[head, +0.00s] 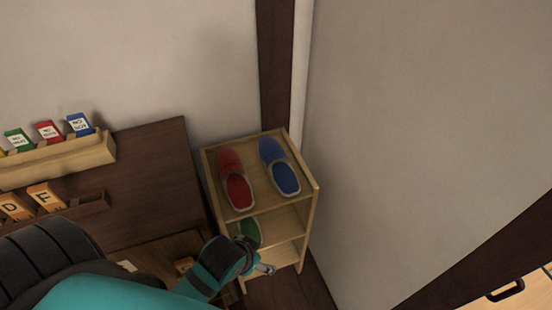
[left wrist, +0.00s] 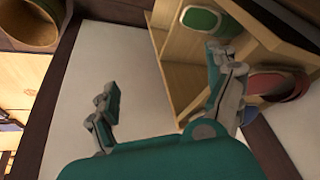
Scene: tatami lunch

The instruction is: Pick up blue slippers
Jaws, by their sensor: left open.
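The blue slippers (head: 280,168) lie on the top board of a small wooden shelf (head: 311,197), at its right side. The red slippers (head: 234,178) lie beside them on the left. My left gripper (head: 260,265) is in front of the shelf and lower than its top board, near the green slippers (head: 249,228) on the board below. In the left wrist view its fingers (left wrist: 165,78) are spread wide with nothing between them. My right gripper is not in view.
A white wall (head: 420,130) stands close to the shelf's right side. A dark wooden unit (head: 150,165) is on the left, with a box of coloured packets (head: 60,158) and lettered wooden blocks (head: 45,197). Dark floor (head: 285,292) lies below the shelf.

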